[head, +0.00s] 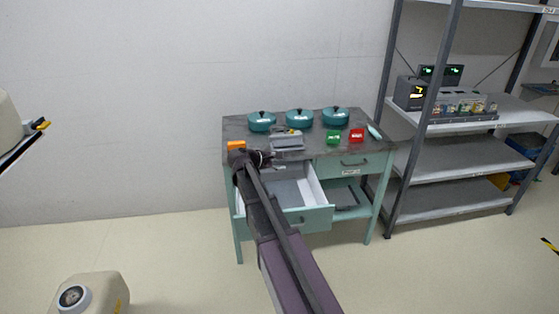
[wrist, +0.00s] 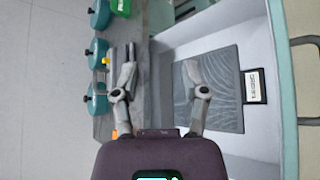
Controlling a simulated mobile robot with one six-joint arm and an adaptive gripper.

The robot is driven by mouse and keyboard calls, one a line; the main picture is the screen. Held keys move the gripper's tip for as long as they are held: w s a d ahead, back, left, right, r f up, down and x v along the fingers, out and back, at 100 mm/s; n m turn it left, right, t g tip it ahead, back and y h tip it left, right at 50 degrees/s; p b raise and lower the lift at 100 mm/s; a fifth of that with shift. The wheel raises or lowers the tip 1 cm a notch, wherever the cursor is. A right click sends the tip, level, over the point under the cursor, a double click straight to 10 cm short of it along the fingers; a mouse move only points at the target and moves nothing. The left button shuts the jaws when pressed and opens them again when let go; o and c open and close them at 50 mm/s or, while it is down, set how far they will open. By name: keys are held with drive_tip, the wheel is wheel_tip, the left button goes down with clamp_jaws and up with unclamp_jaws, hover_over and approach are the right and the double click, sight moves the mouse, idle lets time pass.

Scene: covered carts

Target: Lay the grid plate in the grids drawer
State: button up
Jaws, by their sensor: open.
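The grids drawer (head: 308,219) is pulled out from the left side of the teal workbench. In the wrist view, the drawer (wrist: 271,150) shows a label on its inner side, too small to read surely. A dark grey square plate with a fine line pattern, seemingly the grid plate (wrist: 222,85), lies flat on the drawer floor. My gripper (wrist: 160,72) is open and empty. One finger is over the bench edge and the other over the plate's near side. In the head view my gripper (head: 249,158) is at the bench's left front, and my arm hides part of the drawer.
On the bench top (head: 240,130) stand several teal pots (head: 299,117), a grey device (head: 287,141), a green box (head: 334,137), a red box (head: 356,135) and an orange block (head: 236,146). The right drawer (head: 352,164) is shut. A metal shelf rack (head: 455,150) stands right.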

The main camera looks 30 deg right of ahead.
drive_tip(key=shift+s+a+r+p, duration=0.1)
drive_tip(key=shift+s+r+p, duration=0.2)
drive_tip(key=shift+r+p, duration=0.5)
drive_tip(key=shift+s+a+r+p, duration=0.1)
drive_tip(key=shift+s+r+p, duration=0.2)
drive_tip(key=shift+r+p, duration=0.45)
drive_tip(key=shift+s+a+r+p, duration=0.1)
drive_tip(key=shift+s+r+p, duration=0.2)
drive_tip(key=shift+r+p, duration=0.5)
drive_tip(key=shift+r, duration=0.2)
drive_tip(key=shift+f, duration=0.1)
drive_tip(key=s+a+f+m+g+y, duration=0.1)
drive_tip(key=s+a+f+m+y, duration=0.2)
drive_tip(key=s+a, duration=0.4)
drive_tip(key=s+a+f+m+g+y, duration=0.1)
drive_tip(key=s+a+f+m+y, duration=0.2)
drive_tip(key=s+a+y, duration=0.2)
drive_tip(key=s+a+f+m+g+y+p, duration=0.1)
drive_tip(key=s+a+f+m+y, duration=0.2)
drive_tip(key=s+a, duration=0.7)
drive_tip(key=shift+s+a+f+m+y, duration=0.15)
drive_tip(key=shift+s+a+m+y, duration=0.1)
drive_tip(key=shift+s+m+y, duration=0.45)
